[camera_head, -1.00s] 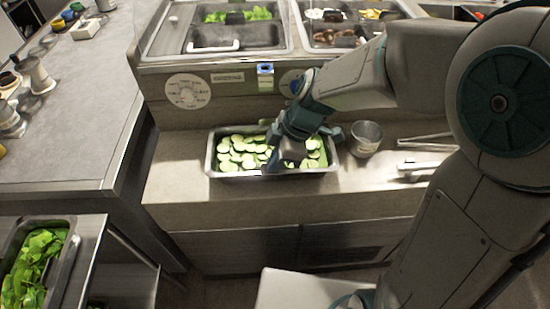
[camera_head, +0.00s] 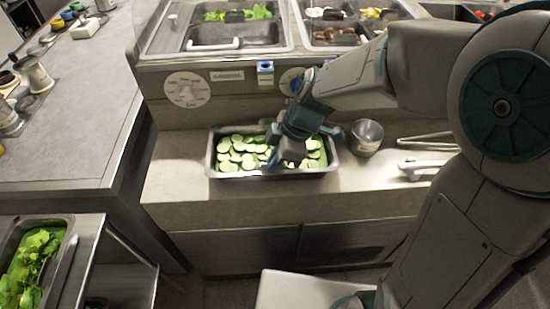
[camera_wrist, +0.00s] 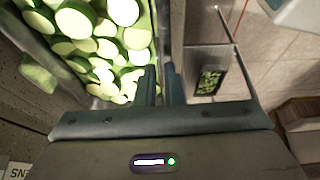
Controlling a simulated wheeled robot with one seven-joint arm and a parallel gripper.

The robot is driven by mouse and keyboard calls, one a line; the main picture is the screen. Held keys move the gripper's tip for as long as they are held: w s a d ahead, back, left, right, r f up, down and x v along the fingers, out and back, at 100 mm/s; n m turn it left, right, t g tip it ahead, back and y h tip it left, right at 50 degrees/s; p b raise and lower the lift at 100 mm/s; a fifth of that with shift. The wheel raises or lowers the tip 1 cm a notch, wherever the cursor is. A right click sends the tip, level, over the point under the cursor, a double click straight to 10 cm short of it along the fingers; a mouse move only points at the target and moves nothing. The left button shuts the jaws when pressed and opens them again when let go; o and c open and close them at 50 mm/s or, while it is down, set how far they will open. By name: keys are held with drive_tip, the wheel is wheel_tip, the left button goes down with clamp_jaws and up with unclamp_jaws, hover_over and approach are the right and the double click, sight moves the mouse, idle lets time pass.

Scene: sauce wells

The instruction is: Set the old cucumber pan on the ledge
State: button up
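The cucumber pan (camera_head: 225,172) is a rectangular metal pan full of green cucumber slices. It rests on the ledge (camera_head: 178,190), the beige counter strip below the sauce wells. My gripper (camera_head: 290,160) is over the pan's right half in the head view, hiding some slices and part of its rim. In the wrist view the pan (camera_wrist: 160,25) is at the upper left. My gripper's two fingers (camera_wrist: 161,85) are close together there, one on each side of the pan's wall, and look shut on it.
A small metal cup (camera_head: 366,137) stands just right of the pan, with tongs (camera_head: 428,165) beyond it. The ledge is clear to the pan's left. A dark, empty-looking well (camera_head: 222,36) is behind. A pan of leafy greens (camera_head: 35,262) is at lower left.

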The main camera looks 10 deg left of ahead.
drive_tip(key=o, duration=0.3)
drive_tip(key=v, duration=1.3)
drive_tip(key=shift+d+r+p, duration=0.2)
drive_tip(key=shift+r+p, duration=0.15)
drive_tip(key=s+d+m+t+h+p, duration=0.1)
drive_tip(key=s+d+m, duration=0.1)
drive_tip(key=d+m, duration=0.3)
drive_tip(key=s+d+m+t+h+p, duration=0.1)
drive_tip(key=s+d+m+h+p, duration=0.1)
drive_tip(key=d+m, duration=0.4)
drive_tip(key=s+d+f+m+t+h+p, duration=0.1)
drive_tip(key=s+d+m, duration=0.3)
drive_tip(key=m, duration=0.6)
drive_tip(key=shift+s+d+t, duration=0.15)
drive_tip(key=shift+d+t, duration=0.15)
drive_tip(key=shift+d, duration=0.9)
drive_tip(key=shift+a, duration=0.1)
